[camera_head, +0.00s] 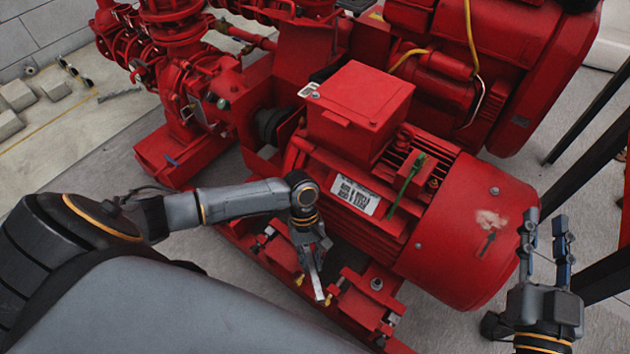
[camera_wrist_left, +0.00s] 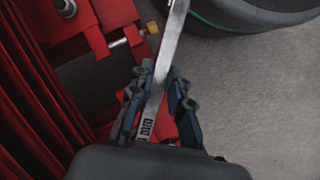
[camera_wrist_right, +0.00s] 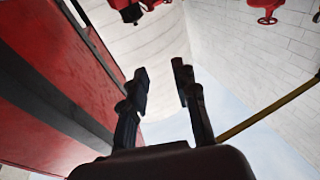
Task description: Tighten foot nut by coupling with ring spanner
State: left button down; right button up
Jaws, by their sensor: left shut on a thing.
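My left gripper (camera_head: 314,262) is shut on a flat silver spanner (camera_head: 318,287) beside the red motor (camera_head: 455,230). The spanner also shows in the left wrist view (camera_wrist_left: 171,45), running up between the fingers (camera_wrist_left: 160,88) and out of the top edge, so its far end is hidden there. Its tip is near a small yellow-ended bolt (camera_wrist_left: 150,28) at the red base frame; I cannot tell whether it touches anything. A foot nut (camera_head: 377,284) shows on the frame to the right. The black coupling (camera_head: 268,124) is at the motor's left end. My right gripper (camera_head: 547,240) is open and empty.
The red pump (camera_head: 205,95) stands left of the coupling, and a red engine unit (camera_head: 500,60) is behind the motor. Dark frame legs (camera_head: 590,175) stand at the right, close to my right gripper.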

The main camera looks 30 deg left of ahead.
pick_arm(q)
jog(key=shift+w, duration=0.2)
jog(key=shift+s+r, duration=0.1)
